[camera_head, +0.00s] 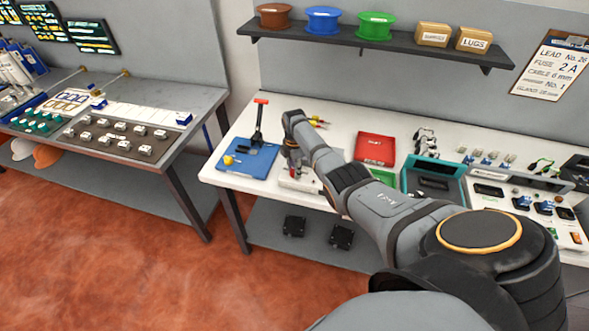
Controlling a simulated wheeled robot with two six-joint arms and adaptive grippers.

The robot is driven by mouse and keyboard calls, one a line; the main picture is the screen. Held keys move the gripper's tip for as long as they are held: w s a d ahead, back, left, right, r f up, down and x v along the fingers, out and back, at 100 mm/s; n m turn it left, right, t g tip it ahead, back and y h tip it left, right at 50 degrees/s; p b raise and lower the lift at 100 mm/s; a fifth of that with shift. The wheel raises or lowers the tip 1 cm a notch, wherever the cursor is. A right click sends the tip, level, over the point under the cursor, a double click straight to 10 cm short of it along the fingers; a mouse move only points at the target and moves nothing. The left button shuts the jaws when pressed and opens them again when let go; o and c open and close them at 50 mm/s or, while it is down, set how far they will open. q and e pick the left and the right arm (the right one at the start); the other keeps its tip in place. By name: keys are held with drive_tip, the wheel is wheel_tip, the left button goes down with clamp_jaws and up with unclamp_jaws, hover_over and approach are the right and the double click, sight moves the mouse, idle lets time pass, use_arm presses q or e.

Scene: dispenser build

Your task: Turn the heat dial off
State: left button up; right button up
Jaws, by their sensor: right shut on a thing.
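My right arm reaches from the lower right across the white bench. Its gripper (292,158) points down over a small pale grey unit (302,184) near the bench's front edge, just right of the blue base. The gripper is shut on the heat dial at that unit. The dial itself is hidden by the gripper and forearm, so its setting cannot be read. My left gripper is not in view.
A blue base (250,160) with a red-topped lever stands left of the gripper. A red box (374,149), green tray (382,176) and teal bin (434,181) lie to the right. A shelf (375,44) with spools hangs above. A second bench (165,85) stands left.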

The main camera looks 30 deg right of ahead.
drive_tip(key=shift+w+r, duration=0.1)
drive_tip(key=o, duration=1.1)
drive_tip(key=shift+o, duration=0.2)
wheel_tip(320, 180, up, 12)
